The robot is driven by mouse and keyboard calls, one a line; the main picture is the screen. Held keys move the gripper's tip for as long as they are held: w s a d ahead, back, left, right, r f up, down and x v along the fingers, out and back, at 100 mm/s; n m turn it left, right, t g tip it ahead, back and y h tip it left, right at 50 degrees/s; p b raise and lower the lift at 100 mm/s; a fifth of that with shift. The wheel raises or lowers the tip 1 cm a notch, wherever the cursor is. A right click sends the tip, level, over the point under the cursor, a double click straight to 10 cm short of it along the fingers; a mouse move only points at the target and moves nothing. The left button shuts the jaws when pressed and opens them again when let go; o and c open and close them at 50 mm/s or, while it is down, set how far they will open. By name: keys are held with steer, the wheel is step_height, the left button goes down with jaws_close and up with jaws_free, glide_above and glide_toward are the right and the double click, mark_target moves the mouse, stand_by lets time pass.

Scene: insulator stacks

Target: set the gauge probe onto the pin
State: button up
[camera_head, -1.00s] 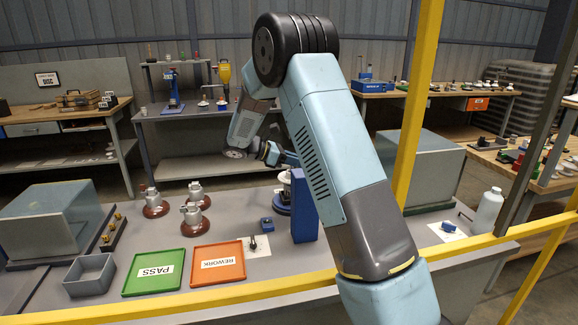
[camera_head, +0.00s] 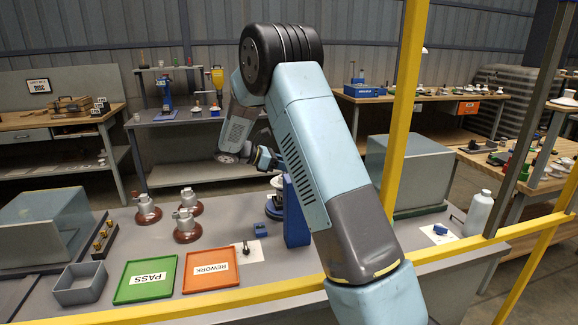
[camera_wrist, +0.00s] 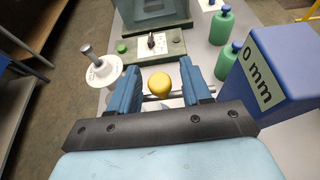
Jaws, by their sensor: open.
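In the wrist view my gripper (camera_wrist: 160,84) is open, with one blue jaw on each side of a round yellow knob (camera_wrist: 159,83). The knob seems to belong to the gauge probe; I cannot tell whether either jaw touches it. A white disc with an upright grey pin (camera_wrist: 88,51) is left of the jaws. A blue block marked "0 mm" (camera_wrist: 262,75) stands close on the right. In the head view my gripper (camera_head: 264,158) is above the bench, by the blue post (camera_head: 297,212).
Several brown-based insulators (camera_head: 186,229), a green PASS tray (camera_head: 122,295), an orange REWORK tray (camera_head: 233,280) and a grey bin (camera_head: 80,290) occupy the bench's left side. A yellow guard rail (camera_head: 450,250) crosses in front. Green bottles (camera_wrist: 222,26) stand beyond the jaws.

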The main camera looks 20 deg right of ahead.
steer(key=v, duration=1.3)
steer(key=shift+a, duration=0.4)
steer(key=shift+r, duration=0.1)
